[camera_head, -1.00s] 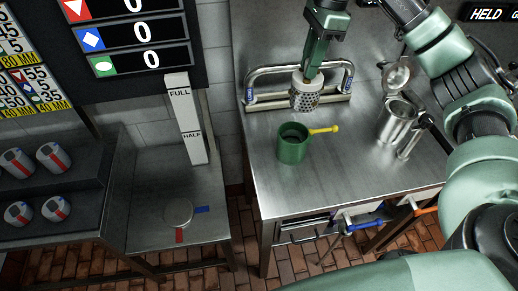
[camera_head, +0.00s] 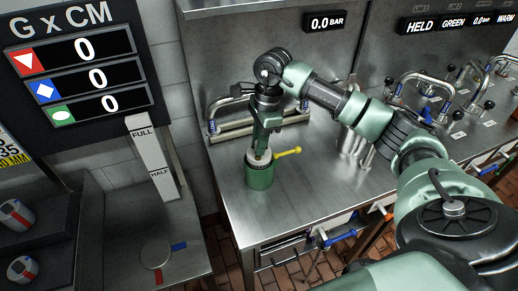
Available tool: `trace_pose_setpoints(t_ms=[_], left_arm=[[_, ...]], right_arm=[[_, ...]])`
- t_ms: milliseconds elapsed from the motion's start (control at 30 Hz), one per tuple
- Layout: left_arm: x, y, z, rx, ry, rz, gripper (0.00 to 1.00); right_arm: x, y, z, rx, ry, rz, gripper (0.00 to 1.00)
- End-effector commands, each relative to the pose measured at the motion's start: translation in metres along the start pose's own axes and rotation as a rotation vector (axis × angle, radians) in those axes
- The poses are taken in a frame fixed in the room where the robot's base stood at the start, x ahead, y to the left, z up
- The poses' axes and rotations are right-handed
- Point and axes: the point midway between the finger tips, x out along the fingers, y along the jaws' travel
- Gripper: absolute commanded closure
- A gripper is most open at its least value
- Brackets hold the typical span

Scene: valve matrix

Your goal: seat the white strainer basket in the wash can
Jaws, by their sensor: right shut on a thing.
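The wash can (camera_head: 260,179) is a green can with a yellow side handle, standing upright on the steel bench. My right gripper (camera_head: 262,151) points straight down over its mouth and is shut on the white strainer basket (camera_head: 258,162). Only the pale top of the basket shows, at the can's rim; the rest is hidden, apparently inside the can. I cannot tell whether it rests on the can's bottom. My left gripper is not in view.
A bent steel pipe rail (camera_head: 232,126) stands behind the can. A steel jug (camera_head: 350,145) stands to the right, partly behind my arm. The bench (camera_head: 300,203) is clear in front of the can. A full/half gauge post (camera_head: 152,160) stands left.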

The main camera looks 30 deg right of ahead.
Motion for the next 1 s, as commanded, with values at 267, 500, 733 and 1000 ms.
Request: trace_pose_setpoints(t_ms=[267,500,733,1000], left_arm=[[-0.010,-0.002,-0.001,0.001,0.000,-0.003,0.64],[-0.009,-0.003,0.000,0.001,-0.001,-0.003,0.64],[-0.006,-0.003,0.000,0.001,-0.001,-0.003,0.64],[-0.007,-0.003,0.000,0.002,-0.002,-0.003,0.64]], right_arm=[[0.033,0.000,-0.005,-0.001,0.000,0.001,1.00],[0.034,0.000,-0.005,-0.001,0.000,0.000,1.00],[0.037,0.001,-0.005,-0.001,0.001,0.001,0.57],[0.036,0.001,-0.005,-0.001,0.001,0.001,0.57]])
